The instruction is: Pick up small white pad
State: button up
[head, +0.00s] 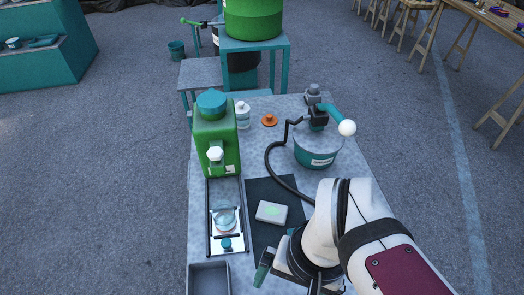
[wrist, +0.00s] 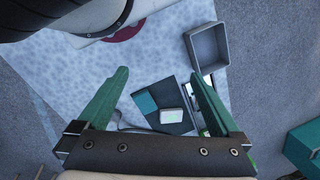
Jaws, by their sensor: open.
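The small white pad (head: 272,212), a light block with a pale green mark on top, lies flat on a dark mat (head: 262,187) on the grey table. It also shows in the wrist view (wrist: 171,116), lying beyond and between my two green fingers. My gripper (head: 275,258) is at the near side of the mat, close to the pad in the head view but apart from it. In the wrist view my gripper (wrist: 159,76) has its fingers wide apart with nothing between the tips. Part of the gripper is hidden by my arm in the head view.
A tray with a glass dish (head: 225,220) stands left of the mat. A grey open bin (head: 208,279) is at the near left. A green canister (head: 216,140) and a teal pot with a crank (head: 318,148) stand farther back. A black hose (head: 272,165) curves beside the mat.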

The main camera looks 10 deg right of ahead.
jog(key=shift+c, duration=1)
